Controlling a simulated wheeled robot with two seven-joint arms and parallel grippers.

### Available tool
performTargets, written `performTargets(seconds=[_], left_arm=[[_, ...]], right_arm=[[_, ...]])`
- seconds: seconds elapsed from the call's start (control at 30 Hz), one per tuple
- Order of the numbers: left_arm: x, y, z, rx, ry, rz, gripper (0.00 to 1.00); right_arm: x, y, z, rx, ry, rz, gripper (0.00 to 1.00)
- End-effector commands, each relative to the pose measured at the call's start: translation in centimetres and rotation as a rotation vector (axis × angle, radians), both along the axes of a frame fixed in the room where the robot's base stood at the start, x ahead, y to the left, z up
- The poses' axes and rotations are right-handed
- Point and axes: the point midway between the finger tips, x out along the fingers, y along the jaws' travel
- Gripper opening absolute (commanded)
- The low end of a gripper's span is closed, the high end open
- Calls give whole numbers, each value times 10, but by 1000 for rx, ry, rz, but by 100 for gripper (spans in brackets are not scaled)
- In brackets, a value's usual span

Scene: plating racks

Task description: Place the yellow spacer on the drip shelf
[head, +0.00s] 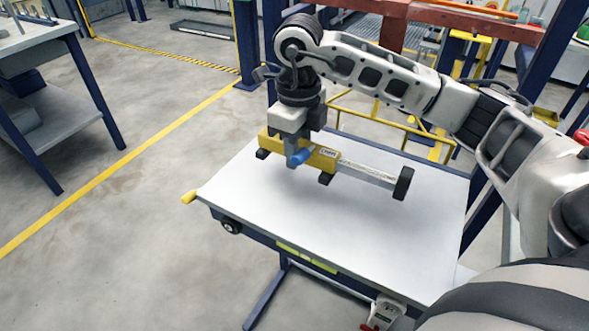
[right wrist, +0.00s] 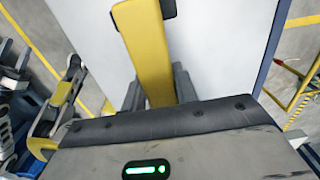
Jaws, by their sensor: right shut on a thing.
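The yellow spacer (head: 325,158) is a yellow body with a blue knob, a silver bar to the right and black feet or end pieces. It also shows in the right wrist view (right wrist: 147,50), running up from between the fingers to a black end. My right gripper (head: 291,143) comes down on it from above and is shut on its yellow part. The spacer is over the white top (head: 250,200), which I take to be the drip shelf. I cannot tell whether its feet touch the surface. My left gripper is not in view.
A workbench (head: 40,45) stands far left. Blue posts (head: 246,40) and a yellow rail (head: 390,122) stand behind the top.

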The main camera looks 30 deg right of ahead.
Motion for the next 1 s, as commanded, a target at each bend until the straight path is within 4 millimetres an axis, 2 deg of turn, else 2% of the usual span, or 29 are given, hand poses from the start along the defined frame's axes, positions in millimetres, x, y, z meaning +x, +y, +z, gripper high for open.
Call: performTargets(seconds=[0.17, 0.37, 0.53, 0.77, 0.8, 0.87, 1.0], left_arm=[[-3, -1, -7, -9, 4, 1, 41], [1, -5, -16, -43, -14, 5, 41], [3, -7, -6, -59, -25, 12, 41], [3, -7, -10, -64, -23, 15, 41], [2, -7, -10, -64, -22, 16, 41], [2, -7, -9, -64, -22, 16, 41], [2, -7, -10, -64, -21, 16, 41]], right_arm=[[8, 1, -11, 2, -1, 1, 0], [10, 2, -42, 1, -2, 1, 0], [10, 2, -41, 0, -3, 1, 0], [10, 1, -45, 0, -2, 1, 0], [10, 1, -45, 0, -1, 1, 34], [10, 1, -45, 0, -1, 1, 51], [10, 1, -45, 0, -1, 1, 51]])
